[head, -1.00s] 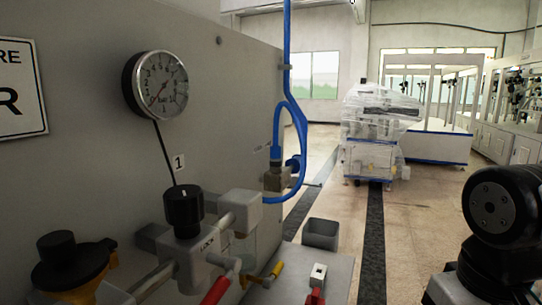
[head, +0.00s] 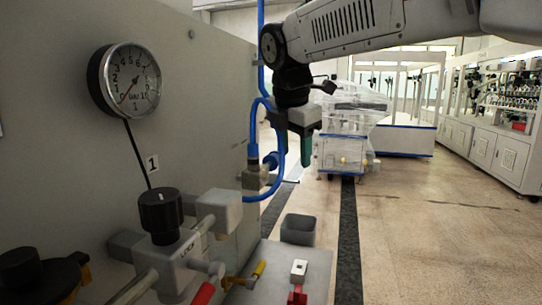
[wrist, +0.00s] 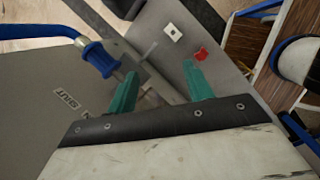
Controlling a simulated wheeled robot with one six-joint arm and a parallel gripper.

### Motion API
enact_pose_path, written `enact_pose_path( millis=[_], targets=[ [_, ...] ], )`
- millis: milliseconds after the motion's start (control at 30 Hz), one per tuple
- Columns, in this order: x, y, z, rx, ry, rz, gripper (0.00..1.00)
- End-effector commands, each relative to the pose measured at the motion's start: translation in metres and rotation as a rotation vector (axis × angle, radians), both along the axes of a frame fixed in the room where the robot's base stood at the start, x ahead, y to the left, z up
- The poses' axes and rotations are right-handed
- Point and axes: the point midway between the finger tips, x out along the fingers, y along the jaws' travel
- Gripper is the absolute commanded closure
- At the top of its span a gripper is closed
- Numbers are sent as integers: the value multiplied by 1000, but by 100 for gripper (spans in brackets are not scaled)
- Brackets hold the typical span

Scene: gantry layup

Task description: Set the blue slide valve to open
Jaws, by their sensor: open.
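A blue ribbed sleeve on a metal fitting, apparently the blue slide valve (wrist: 100,58), shows at upper left in the wrist view, with a blue hose beside it. A label (wrist: 67,100) reading SHUT is on the panel near it. In the head view the blue fitting (head: 270,160) is on the panel's right edge, partly behind the hose. My gripper (wrist: 161,74) is open and empty, its green fingers apart, with the sleeve just left of them. In the head view my gripper (head: 306,158) hangs pointing down, right of the fitting; no contact is visible.
A pressure gauge (head: 131,80) and a black knob (head: 160,208) are on the panel. A grey bin (head: 298,229), a white switch (head: 299,268) and a red part (head: 297,298) are on the shelf below. Open floor (head: 430,220) lies to the right.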

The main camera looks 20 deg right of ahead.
Motion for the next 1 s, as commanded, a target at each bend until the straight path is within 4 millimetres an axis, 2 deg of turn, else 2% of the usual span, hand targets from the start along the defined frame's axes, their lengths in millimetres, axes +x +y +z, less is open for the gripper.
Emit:
enact_pose_path(
  millis=[33, 100, 200, 300, 467, 800, 1000],
  targets=[
    [21, 7, 7, -41, 11, 117, 49],
    [43, 14, 15, -98, 27, 268, 49],
    [66, 22, 24, -161, 46, 430, 49],
    [80, 28, 28, -201, 60, 531, 49],
    [89, 28, 24, -223, 68, 586, 49],
    [104, 16, -25, -223, 70, 585, 49],
    [109, 13, -40, -222, 68, 585, 49]
  ],
)
